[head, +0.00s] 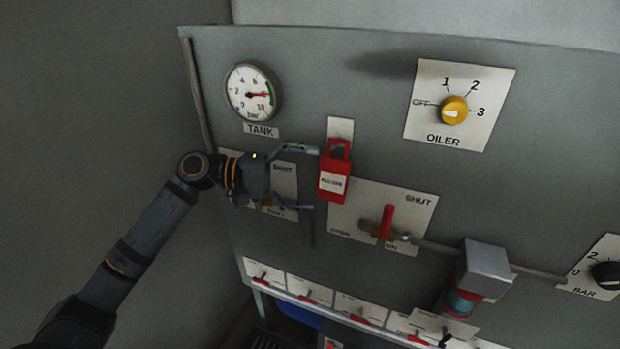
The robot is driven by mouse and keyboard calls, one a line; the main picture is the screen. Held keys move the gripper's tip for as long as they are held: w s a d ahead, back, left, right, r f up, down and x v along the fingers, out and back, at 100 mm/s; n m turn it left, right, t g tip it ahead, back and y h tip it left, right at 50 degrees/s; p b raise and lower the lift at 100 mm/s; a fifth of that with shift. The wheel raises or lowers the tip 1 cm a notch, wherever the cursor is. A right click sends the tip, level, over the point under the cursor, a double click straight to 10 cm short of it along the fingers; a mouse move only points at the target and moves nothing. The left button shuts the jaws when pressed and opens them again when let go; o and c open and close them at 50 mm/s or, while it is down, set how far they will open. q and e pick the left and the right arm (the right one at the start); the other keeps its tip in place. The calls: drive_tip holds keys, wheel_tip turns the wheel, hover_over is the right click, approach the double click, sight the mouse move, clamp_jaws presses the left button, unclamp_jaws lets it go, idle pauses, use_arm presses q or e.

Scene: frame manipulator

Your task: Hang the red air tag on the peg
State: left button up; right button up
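The red air tag (333,182) has a white label and a loop at its top. It is upright in front of the panel, its loop over the lower part of a small white plate (341,126). The peg itself cannot be made out, so I cannot tell whether the loop is around it. My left gripper (316,177) is just left of the tag, its two fingers spread apart, one near the loop and one near the tag's lower edge. No finger is seen closed on the tag. My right gripper is not in view.
A tank gauge (252,92) is at upper left and a yellow oiler knob (454,110) at upper right. A red valve lever (386,221) and a grey block (485,267) on a pipe stand out right of the tag. Several small red levers line the lower edge.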

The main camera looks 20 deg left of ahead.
use_arm(q)
wheel_tip(320, 180, up, 10)
idle(0.6)
